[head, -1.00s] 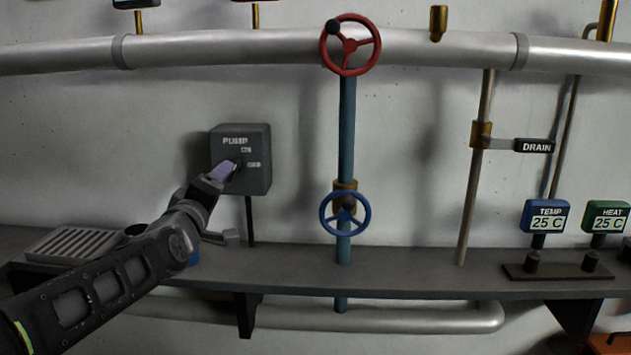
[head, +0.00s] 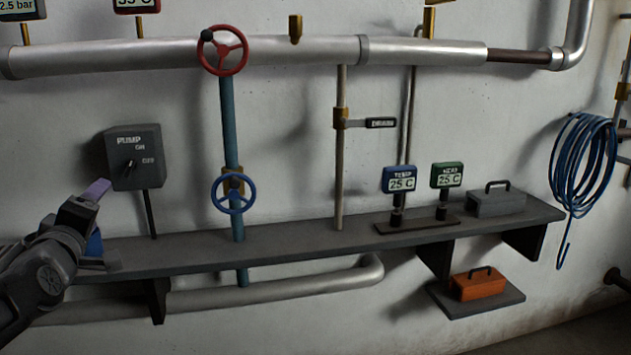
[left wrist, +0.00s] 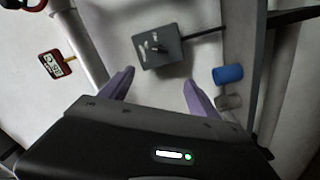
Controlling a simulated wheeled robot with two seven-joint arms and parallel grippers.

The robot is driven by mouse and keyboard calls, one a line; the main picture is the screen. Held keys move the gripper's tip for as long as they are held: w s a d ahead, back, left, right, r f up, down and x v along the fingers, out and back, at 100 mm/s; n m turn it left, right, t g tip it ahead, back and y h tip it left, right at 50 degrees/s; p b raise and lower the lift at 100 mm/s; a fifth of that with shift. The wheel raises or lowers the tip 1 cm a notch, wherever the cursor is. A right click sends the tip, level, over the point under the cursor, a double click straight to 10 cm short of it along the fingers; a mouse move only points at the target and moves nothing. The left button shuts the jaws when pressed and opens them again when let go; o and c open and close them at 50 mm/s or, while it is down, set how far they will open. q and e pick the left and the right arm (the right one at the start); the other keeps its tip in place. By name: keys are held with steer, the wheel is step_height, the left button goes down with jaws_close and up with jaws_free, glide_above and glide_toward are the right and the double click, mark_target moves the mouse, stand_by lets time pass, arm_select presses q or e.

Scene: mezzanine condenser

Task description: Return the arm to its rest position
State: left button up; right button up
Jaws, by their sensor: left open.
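My left gripper (head: 98,190) is at the left edge of the head view, just below and left of the grey PUMP box (head: 135,158), and apart from it. In the left wrist view the gripper (left wrist: 158,88) shows two purple fingers spread wide with nothing between them. The PUMP box (left wrist: 158,47) with its dark knob lies beyond the fingertips. In the head view the knob (head: 129,168) is uncovered beside the ON and OFF marks. The left forearm runs off the left edge. My right gripper is not in view.
The grey shelf (head: 290,240) runs below my gripper. A blue cylinder (left wrist: 228,74) stands close to one finger. A blue handwheel (head: 233,194) and red handwheel (head: 222,50) are to the right. Gauges, a grey toolbox (head: 496,202) and a blue hose (head: 585,160) are further right.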

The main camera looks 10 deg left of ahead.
arm_select(q)
steer(key=d+f+m+g+h, duration=0.25)
steer(key=d+f, duration=0.45)
steer(key=f, duration=0.6)
steer(key=d+f+m+g+h, duration=0.2)
steer(key=d+f+m, duration=0.3)
steer(key=f, duration=0.8)
steer(key=d+f+m+g+h, duration=0.25)
steer(key=d+f, duration=0.55)
steer(key=f, duration=0.5)
steer(key=s+d+f+m+g+h, duration=0.15)
steer(key=s+d+f+g, duration=0.35)
steer(key=s+d+f, duration=0.6)
steer(key=s+d+f+m+g+h, duration=0.1)
steer(key=s+d+f+m+g, duration=0.25)
steer(key=s+d+f, duration=0.85)
steer(key=s+a+r+p, duration=0.2)
steer(key=r+p, duration=0.4)
steer(key=p, duration=0.1)
steer(key=s+a+r+p, duration=0.1)
steer(key=s+r+p, duration=0.2)
steer(key=r+p, duration=0.2)
steer(key=p, duration=0.2)
steer(key=shift+a+r+n+g+p, duration=0.35)
steer(key=shift+n, duration=0.05)
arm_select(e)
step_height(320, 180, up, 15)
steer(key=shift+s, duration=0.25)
